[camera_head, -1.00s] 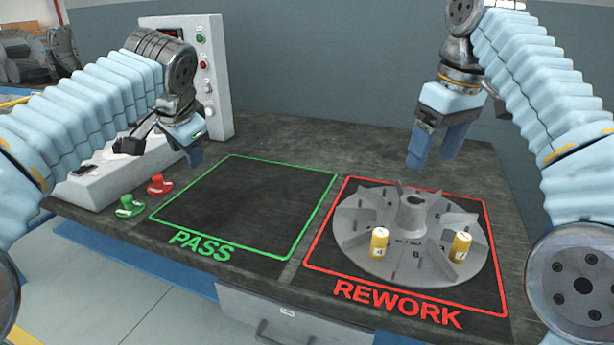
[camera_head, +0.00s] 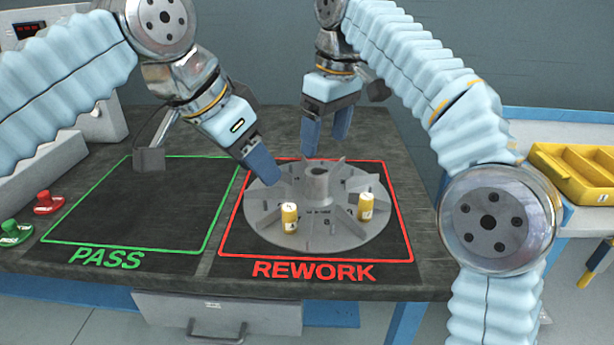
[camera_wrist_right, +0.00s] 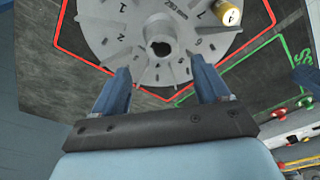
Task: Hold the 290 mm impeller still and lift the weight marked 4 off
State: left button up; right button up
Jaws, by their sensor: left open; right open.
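The grey 290 mm impeller (camera_head: 345,237) lies flat inside the red REWORK outline, its hub upright; it also shows in the right wrist view (camera_wrist_right: 110,45). Two yellow weights stand on it. The weight marked 4 (camera_wrist_right: 228,12) is at the top right in the right wrist view and appears to be the left weight (camera_head: 289,218) in the head view. The other weight (camera_head: 365,206) is at the right. My left gripper (camera_head: 264,168) is open at the impeller's left rim; contact cannot be told. My right gripper (camera_head: 325,135) is open and empty behind the hub; its fingers (camera_wrist_right: 160,68) are apart.
The green PASS outline (camera_head: 122,247) at the left is empty. Red (camera_head: 46,203) and green (camera_head: 13,232) buttons sit at the bench's left edge. A yellow tray (camera_head: 575,172) stands on a side table at the right. A drawer is below the bench front.

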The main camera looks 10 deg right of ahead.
aim_at(318, 183)
jog(key=f, duration=0.3)
jog(key=w+f, duration=0.1)
jog(key=f, duration=0.3)
jog(key=a+f, duration=0.1)
jog(key=f, duration=0.2)
jog(key=shift+w+f, duration=0.2)
jog(key=shift+f, duration=0.2)
grip_shut()
jog(key=shift+d+f, duration=0.1)
jog(key=shift+f, duration=0.05)
dwell(1.0)
